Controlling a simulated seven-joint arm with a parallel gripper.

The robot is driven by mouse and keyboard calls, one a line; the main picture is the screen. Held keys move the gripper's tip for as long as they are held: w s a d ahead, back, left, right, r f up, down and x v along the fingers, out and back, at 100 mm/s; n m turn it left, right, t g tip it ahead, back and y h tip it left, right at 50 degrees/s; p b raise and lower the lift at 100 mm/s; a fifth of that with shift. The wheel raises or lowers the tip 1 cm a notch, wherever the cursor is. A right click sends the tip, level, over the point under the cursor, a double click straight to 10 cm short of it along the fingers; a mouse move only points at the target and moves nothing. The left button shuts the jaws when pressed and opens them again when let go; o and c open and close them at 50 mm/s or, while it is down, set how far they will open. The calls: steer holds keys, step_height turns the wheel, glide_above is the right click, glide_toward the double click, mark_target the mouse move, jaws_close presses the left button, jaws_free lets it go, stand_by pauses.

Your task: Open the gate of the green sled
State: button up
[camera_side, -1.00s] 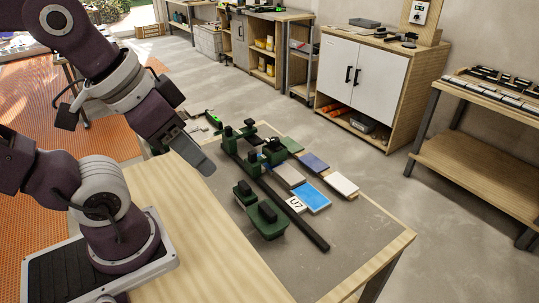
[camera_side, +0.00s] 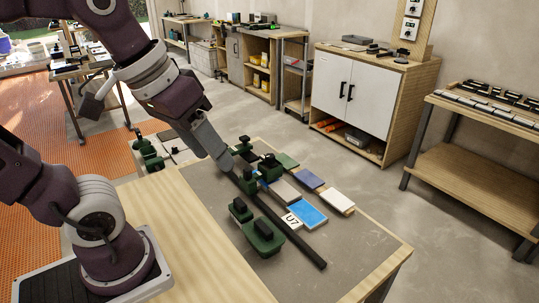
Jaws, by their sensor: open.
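A green sled-like body (camera_side: 263,238) with two black-topped knobs sits on the near side of a long black rail (camera_side: 292,238) on the grey work surface. More green parts with dark knobs (camera_side: 269,166) stand along the rail farther back. I cannot tell which part is the gate. My gripper (camera_side: 224,162) is open and points down at the rail's far left end, just left of the rear green parts. Its fingers overlap the rail end in this view, so contact cannot be told. The gripper hides part of that end.
A blue tile (camera_side: 308,214), a white U7 tag (camera_side: 291,221) and several other tiles lie right of the rail. Another green fixture (camera_side: 147,151) stands at the table's far left. The grey surface's right front (camera_side: 350,250) is clear.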

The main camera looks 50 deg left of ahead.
steer(key=w+a+r+n+g, duration=0.15)
steer(key=w+a+n, duration=0.4)
steer(key=w, duration=0.65)
steer(key=n+g, duration=0.4)
steer(key=n, duration=0.9)
glide_above(270, 155)
steer(key=shift+t, duration=0.25)
step_height(270, 155, down, 20)
steer(key=shift+s+f, duration=0.1)
steer(key=shift+f, duration=0.05)
step_height(270, 155, down, 6)
steer(key=shift+r, duration=0.15)
steer(key=shift+f, duration=0.4)
steer(key=shift+d, duration=0.1)
jaws_close()
